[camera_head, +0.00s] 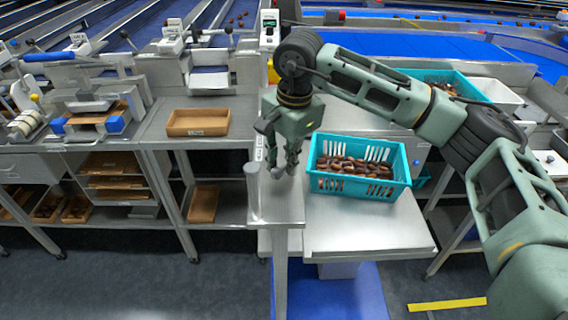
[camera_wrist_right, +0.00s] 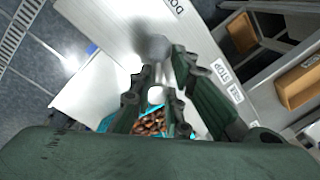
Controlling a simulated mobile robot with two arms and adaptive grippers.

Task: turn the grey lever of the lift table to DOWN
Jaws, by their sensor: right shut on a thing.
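The lift table (camera_head: 285,205) has a steel top beside a teal crate. My right gripper (camera_head: 283,171) points down over its left part. In the wrist view its fingers (camera_wrist_right: 160,85) are close together around a small pale rounded part (camera_wrist_right: 156,95), which seems to be the grey lever; the fingers hide most of it. The wrist view shows a STOP label (camera_wrist_right: 222,70) to the right of the fingers and a DOWN label (camera_wrist_right: 174,5) at the top. My left gripper is not in view.
The teal crate (camera_head: 360,189) of dates stands just right of my gripper. A wooden tray (camera_head: 198,122) lies on the bench to the left. Open floor (camera_head: 130,285) lies in front.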

